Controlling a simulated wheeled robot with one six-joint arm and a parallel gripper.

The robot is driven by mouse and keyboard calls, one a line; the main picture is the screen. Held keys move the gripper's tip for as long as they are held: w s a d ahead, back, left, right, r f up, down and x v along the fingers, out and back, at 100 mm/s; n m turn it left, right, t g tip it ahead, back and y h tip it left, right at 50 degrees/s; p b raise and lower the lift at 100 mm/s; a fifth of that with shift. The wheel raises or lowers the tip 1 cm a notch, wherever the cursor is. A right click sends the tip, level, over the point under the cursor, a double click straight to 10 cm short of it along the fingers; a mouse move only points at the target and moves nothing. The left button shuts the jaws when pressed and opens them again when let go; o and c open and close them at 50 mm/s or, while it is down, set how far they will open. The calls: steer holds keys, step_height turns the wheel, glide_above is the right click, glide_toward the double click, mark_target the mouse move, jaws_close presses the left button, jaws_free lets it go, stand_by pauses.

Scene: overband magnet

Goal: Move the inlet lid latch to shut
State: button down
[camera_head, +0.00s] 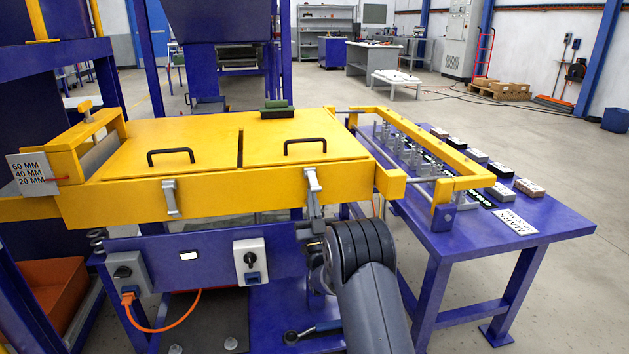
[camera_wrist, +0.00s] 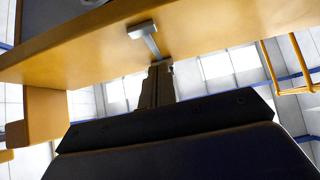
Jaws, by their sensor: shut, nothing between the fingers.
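A grey lever latch (camera_head: 312,184) is on the front yellow wall below the right lid (camera_head: 305,150), near the right corner. Its top is at the wall's upper edge and its lever hangs down, tilted slightly. It also shows in the wrist view (camera_wrist: 143,34). A second grey latch (camera_head: 170,198) hangs below the left lid (camera_head: 165,158). I see no label telling which lid is the inlet. My gripper (camera_head: 314,222) is just below the right latch. In the wrist view my gripper (camera_wrist: 160,66) is shut and empty, its tips at the lever's lower end; contact cannot be told.
Both lids lie flat, each with a black handle. A green-topped block (camera_head: 278,110) lies at the right lid's back edge. A yellow rail frame (camera_head: 465,180) extends over the blue table (camera_head: 550,222) at right. Switch boxes (camera_head: 250,262) and an orange cable (camera_head: 165,328) are below.

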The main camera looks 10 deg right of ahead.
steer(key=shift+w+f, duration=0.1)
steer(key=shift+w, duration=0.05)
steer(key=shift+w+f, duration=0.1)
steer(key=shift+w, duration=0.65)
steer(key=c, duration=2.1)
jaws_free()
steer(key=shift+o, duration=2.3)
steer(key=shift+s+f, duration=0.35)
steer(key=shift+f, duration=0.2)
steer(key=shift+v, duration=2.9)
